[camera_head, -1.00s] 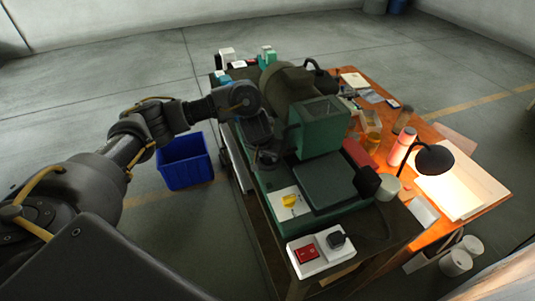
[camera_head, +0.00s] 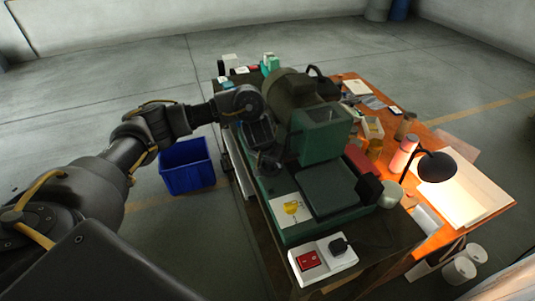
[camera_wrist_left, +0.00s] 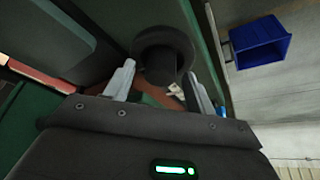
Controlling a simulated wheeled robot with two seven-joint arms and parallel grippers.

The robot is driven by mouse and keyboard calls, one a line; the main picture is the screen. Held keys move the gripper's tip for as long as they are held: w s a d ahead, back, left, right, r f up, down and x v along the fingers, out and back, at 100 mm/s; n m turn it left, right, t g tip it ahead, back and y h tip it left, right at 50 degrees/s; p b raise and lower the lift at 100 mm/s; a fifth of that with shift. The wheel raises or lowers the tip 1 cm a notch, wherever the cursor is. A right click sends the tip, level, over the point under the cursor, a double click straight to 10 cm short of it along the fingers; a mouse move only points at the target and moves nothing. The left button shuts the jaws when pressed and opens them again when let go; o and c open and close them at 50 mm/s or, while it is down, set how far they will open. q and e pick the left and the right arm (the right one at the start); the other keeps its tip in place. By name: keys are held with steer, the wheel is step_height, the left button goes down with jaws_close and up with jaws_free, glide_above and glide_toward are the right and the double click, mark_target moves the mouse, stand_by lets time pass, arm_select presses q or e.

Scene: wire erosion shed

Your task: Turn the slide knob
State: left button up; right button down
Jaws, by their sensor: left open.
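The slide knob is a dark round knob on a shaft (camera_wrist_left: 163,52) on the side of the green machine (camera_head: 318,133). In the left wrist view it sits between and just beyond my left gripper's fingertips (camera_wrist_left: 160,80). The two grey fingers are open, one on each side of it; I cannot tell whether either touches it. In the head view my left gripper (camera_head: 264,147) points down at the machine's near left side, and the knob is mostly hidden by the gripper and dark parts there. My right gripper is not in view.
A white tray (camera_head: 325,270) with a red and a black item is at the bench's front. A blue bin (camera_head: 187,167) stands on the floor at left. A wooden table (camera_head: 425,133) with a lamp (camera_head: 436,166) is at right.

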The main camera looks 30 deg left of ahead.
arm_select(q)
steer(key=v, duration=1)
steer(key=shift+r, duration=0.25)
steer(key=shift+s+a+f, duration=0.1)
steer(key=shift+s, duration=0.05)
